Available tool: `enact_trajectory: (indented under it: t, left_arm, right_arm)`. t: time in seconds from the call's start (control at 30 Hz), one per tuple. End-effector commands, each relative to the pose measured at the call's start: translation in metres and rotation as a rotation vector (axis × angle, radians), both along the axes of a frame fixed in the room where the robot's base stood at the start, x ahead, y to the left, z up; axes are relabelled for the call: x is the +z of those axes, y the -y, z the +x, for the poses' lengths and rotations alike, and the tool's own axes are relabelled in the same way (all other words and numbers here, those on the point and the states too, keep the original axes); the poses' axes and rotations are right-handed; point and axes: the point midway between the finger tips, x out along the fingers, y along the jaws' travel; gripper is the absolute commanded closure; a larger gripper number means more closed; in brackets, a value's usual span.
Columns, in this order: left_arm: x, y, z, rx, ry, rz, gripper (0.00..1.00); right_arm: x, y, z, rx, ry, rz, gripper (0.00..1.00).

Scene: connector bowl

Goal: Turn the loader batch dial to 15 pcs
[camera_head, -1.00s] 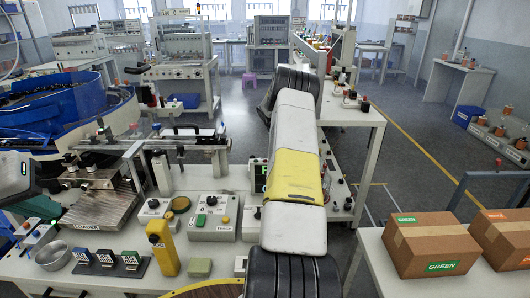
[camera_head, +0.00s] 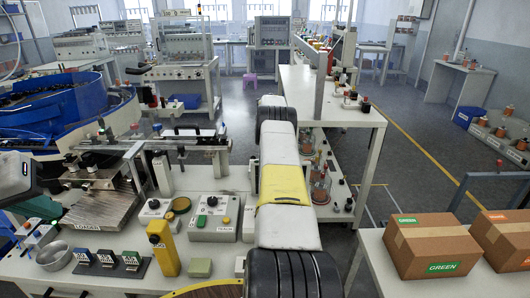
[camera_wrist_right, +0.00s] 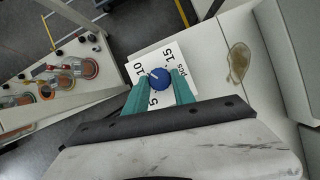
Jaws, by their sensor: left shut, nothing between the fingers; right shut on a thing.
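The batch dial is a blue knob (camera_wrist_right: 160,78) on a white plate (camera_wrist_right: 185,72) marked 5, 10 and 15 pcs, in the right wrist view. A small pale mark shows on the knob's side toward the 10. My right gripper (camera_wrist_right: 160,86) has its teal fingers shut on the knob, one at each side. In the head view my right arm hides this gripper and the dial. My left gripper (camera_head: 38,184) is at the left edge of the head view, shut and empty, near the metal loader plate (camera_head: 103,211).
The bench holds a grey control box (camera_head: 213,218) with buttons, a yellow pendant (camera_head: 162,248), a metal bowl (camera_head: 53,256) and several small labelled stands (camera_head: 107,262). Cardboard boxes (camera_head: 432,245) stand on the right table. A blue bowl feeder (camera_head: 60,110) is at left.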

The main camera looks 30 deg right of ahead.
Motion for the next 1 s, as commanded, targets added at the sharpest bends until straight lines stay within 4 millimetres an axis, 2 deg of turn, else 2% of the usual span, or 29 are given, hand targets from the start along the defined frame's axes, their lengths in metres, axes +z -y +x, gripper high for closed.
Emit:
enact_trajectory:
  t: [0.5,0.53,0.63,1.0]
  left_arm:
    - [0.0000,0.0000,0.0000,0.000,0.000,0.000,1.00]
    - [0.0000,0.0000,0.0000,0.000,0.000,0.000,1.00]
    - [0.0000,0.0000,0.0000,0.000,0.000,0.000,1.00]
    - [0.0000,0.0000,0.0000,0.000,0.000,0.000,1.00]
  right_arm:
    - [-0.0017,-0.0013,0.0005,-0.019,-0.001,0.004,1.00]
    - [-0.0017,-0.0013,0.0005,-0.019,0.000,0.004,0.66]
    - [-0.0014,-0.0011,0.0004,-0.018,0.000,0.003,0.48]
    - [0.0032,-0.0014,0.0017,-0.018,0.001,0.001,0.48]
